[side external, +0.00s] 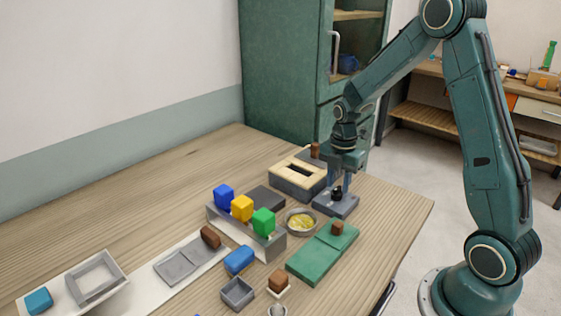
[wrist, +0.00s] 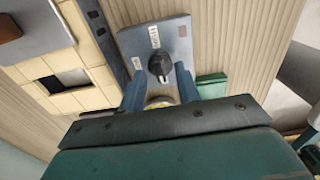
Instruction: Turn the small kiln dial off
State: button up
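The small kiln dial (side external: 337,193) is a dark round knob on a grey-blue plate (side external: 345,209) near the right edge of the table, beside the kiln block (side external: 290,184). In the wrist view the dial (wrist: 158,64) has a pale pointer line and sits between white labels on the plate (wrist: 134,41); the label text is too small to read. My gripper (wrist: 160,77) points down at the dial, with its two blue fingers apart on either side of it. I cannot tell whether they touch the knob. In the side view my gripper (side external: 341,183) partly hides the dial.
A bowl of yellow bits (side external: 301,221) and a green board (side external: 322,252) lie close in front of the plate. A grey rack (side external: 246,235) holds blue, yellow and green blocks. A green cabinet (side external: 283,80) stands behind. The table's right corner is clear.

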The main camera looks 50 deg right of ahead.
aim_at(337, 189)
notch_tip(337, 189, up, 13)
dwell(0.6)
jog(key=shift+r, duration=0.1)
jog(key=s+a+r+m+t, duration=0.3)
jog(key=s+a+r+m, duration=0.4)
jog(key=s+a+m, duration=0.25)
jog(key=s+a+m+t, duration=0.2)
jog(key=s+a+m, duration=0.3)
jog(key=s+m, duration=0.3)
jog(key=shift+s+a+m+t, duration=0.25)
jog(key=shift+s+m+t, duration=0.1)
jog(key=shift+s, duration=0.75)
jog(key=shift+o, duration=0.5)
